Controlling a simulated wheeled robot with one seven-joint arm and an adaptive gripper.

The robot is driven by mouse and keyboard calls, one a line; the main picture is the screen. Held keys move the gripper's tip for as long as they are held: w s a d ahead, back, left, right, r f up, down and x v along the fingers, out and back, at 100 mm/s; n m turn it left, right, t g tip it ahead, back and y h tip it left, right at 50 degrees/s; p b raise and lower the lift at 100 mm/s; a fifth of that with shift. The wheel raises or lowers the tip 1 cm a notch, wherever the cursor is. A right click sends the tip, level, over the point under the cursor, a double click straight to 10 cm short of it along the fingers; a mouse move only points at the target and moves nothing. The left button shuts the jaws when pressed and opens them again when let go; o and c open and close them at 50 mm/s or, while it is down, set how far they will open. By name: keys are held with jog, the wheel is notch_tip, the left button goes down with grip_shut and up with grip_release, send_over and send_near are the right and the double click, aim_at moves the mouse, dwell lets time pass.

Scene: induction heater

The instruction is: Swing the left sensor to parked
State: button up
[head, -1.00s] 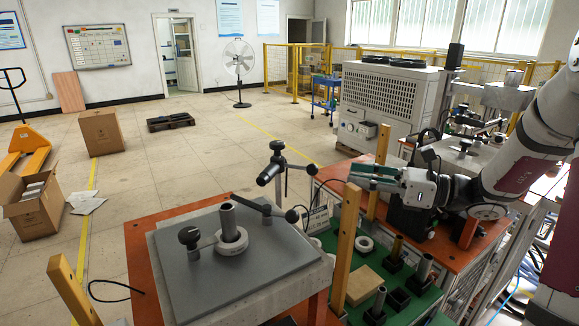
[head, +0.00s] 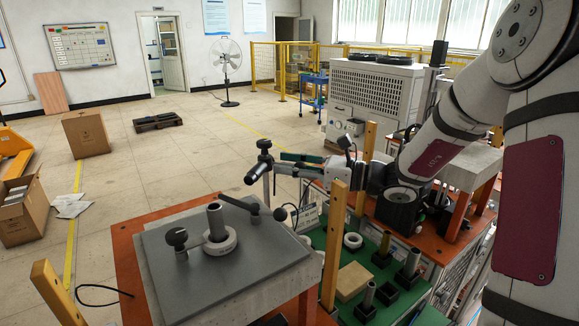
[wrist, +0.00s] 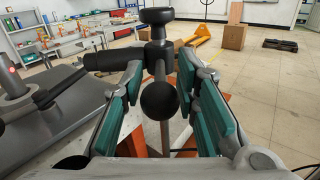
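A black cylindrical sensor (head: 257,171) sits on an upright post with a knob (head: 264,145) on top, behind the grey plate. In the wrist view the sensor (wrist: 112,60) points left, and a black ball (wrist: 160,100) faces the camera. My gripper (head: 282,163) is at the post from the right. In the wrist view my gripper (wrist: 161,72) is open, its teal pads either side of the ball and post, with no clear grip on them. A second swing arm (head: 245,207) and a black-knobbed clamp (head: 178,238) stand on the plate. Which is the left sensor I cannot tell.
A pale ring (head: 220,244) with an upright metal tube (head: 215,220) sits on the grey plate (head: 235,280). Wooden posts (head: 335,245) rise at the table corners. A green tray (head: 325,240) with parts is to the right.

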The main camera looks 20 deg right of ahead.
grip_shut()
jog(key=shift+w+d, duration=0.1)
jog(key=shift+d, duration=0.1)
dwell(0.6)
